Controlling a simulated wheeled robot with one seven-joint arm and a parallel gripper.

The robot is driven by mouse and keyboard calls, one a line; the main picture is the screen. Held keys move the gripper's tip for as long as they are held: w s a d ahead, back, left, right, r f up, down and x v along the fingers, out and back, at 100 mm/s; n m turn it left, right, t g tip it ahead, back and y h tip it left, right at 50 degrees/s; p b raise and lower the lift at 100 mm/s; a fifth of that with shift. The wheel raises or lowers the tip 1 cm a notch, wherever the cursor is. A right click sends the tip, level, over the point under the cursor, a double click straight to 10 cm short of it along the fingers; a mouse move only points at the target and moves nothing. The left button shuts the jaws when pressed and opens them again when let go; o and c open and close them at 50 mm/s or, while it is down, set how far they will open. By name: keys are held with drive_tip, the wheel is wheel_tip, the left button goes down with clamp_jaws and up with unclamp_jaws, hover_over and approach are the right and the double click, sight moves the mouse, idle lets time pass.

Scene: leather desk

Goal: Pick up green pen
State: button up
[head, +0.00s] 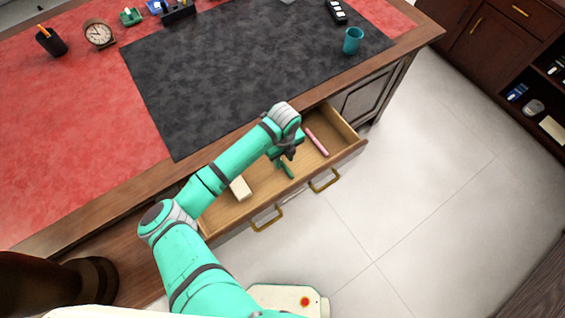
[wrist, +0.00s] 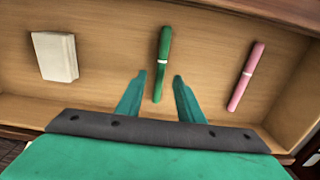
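The green pen (wrist: 162,62) lies on the drawer floor with a light band around it. In the wrist view its lower end reaches between the two teal fingertips. My gripper (wrist: 160,82) is open, with a finger on either side of the pen and a gap to each. Whether the fingers are down at the pen's height I cannot tell. In the head view my gripper (head: 286,158) is over the open drawer, and part of the green pen (head: 287,170) shows beside it; the rest is hidden by my arm.
The open wooden drawer (head: 228,224) also holds a pink pen (wrist: 246,76) to the right and a cream block (wrist: 56,56) to the left. The drawer walls and the desk edge (head: 130,198) bound the space. A teal cup (head: 353,41) stands on the desk mat.

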sight(282, 163)
wheel_tip(282, 163, down, 2)
drive_tip(key=shift+f, duration=0.25)
clamp_jaws()
drive_tip(key=shift+r, duration=0.1)
